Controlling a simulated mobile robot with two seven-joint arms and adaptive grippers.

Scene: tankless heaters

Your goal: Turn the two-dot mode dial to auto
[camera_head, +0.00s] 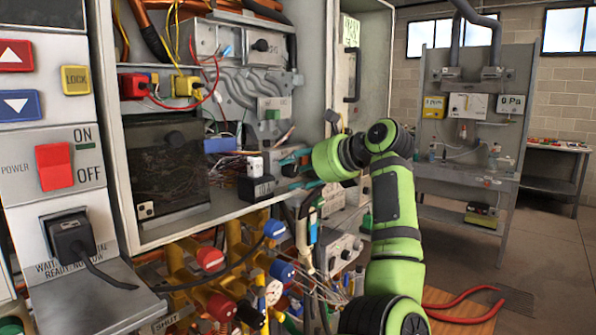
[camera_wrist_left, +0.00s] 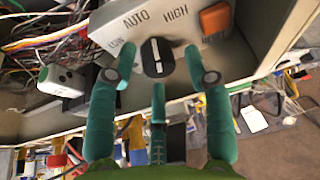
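A black dial (camera_wrist_left: 157,58) with a white line sits on a pale panel (camera_wrist_left: 103,32) marked AUTO and HIGH, with a partly readable label at left. Its line points up in the picture, around the gap between AUTO and HIGH. My left gripper (camera_wrist_left: 158,55) is open, with one teal fingertip on each side of the dial; whether they touch it I cannot tell. In the head view my left gripper (camera_head: 284,172) is at the cabinet's right side, and the dial cannot be made out there. A small white block with dark dots (camera_head: 254,165) stands left of the fingers. My right gripper is out of view.
An orange button (camera_wrist_left: 215,20) is close to my right-hand finger. Loose wires (camera_wrist_left: 45,45) and a white block (camera_wrist_left: 63,80) lie left of the gripper. Below the cabinet (camera_head: 220,228) are yellow pipes with red and blue caps (camera_head: 209,260).

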